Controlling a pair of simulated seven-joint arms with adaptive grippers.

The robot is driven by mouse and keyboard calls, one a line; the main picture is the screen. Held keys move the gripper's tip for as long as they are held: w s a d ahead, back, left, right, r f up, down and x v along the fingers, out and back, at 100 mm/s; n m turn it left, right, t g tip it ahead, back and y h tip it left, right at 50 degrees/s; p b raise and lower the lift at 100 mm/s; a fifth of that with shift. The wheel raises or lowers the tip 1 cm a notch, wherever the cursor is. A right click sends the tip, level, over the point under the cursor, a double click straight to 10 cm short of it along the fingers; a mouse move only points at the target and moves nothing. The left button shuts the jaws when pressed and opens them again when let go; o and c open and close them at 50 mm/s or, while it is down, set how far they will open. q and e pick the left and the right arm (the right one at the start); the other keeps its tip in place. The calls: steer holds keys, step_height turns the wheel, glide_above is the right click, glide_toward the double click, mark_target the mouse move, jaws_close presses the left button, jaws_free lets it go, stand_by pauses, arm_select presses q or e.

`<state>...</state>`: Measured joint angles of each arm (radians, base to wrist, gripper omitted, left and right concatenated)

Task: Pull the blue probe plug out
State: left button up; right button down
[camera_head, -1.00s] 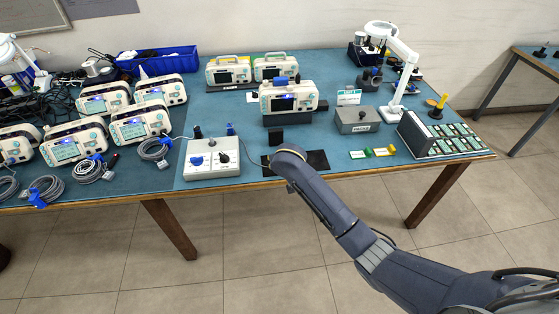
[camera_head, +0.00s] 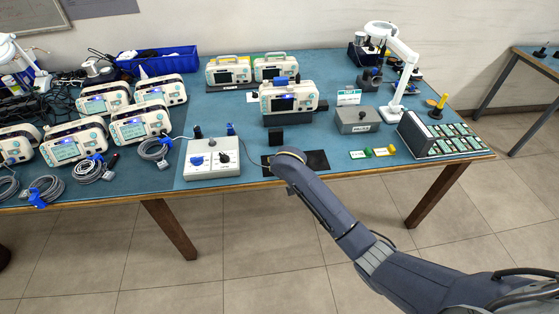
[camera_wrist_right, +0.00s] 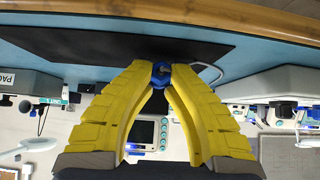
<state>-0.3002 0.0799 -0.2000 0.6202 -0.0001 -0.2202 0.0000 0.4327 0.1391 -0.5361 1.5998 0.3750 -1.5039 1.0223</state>
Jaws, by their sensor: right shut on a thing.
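My right gripper (camera_wrist_right: 161,68) shows in the right wrist view, its two yellow fingers shut at the tips on the blue probe plug (camera_wrist_right: 162,76). A pale cable (camera_wrist_right: 211,70) curves near the plug. In the head view my right wrist is over the front of the bench and hides the fingers and the plug. A monitor (camera_head: 289,98) with a dark screen stands behind my wrist. A monitor screen (camera_wrist_right: 144,131) also shows between the fingers in the wrist view. I cannot tell whether the plug touches a socket. My left gripper is not in view.
A dark mat (camera_head: 317,160) lies under my wrist at the bench edge. A grey control box (camera_head: 211,160) stands left of it. Several monitors and coiled cables fill the left side.

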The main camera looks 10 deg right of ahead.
steer(key=shift+f, duration=0.6)
steer(key=c, duration=1.3)
jaws_free()
steer(key=v, duration=1.2)
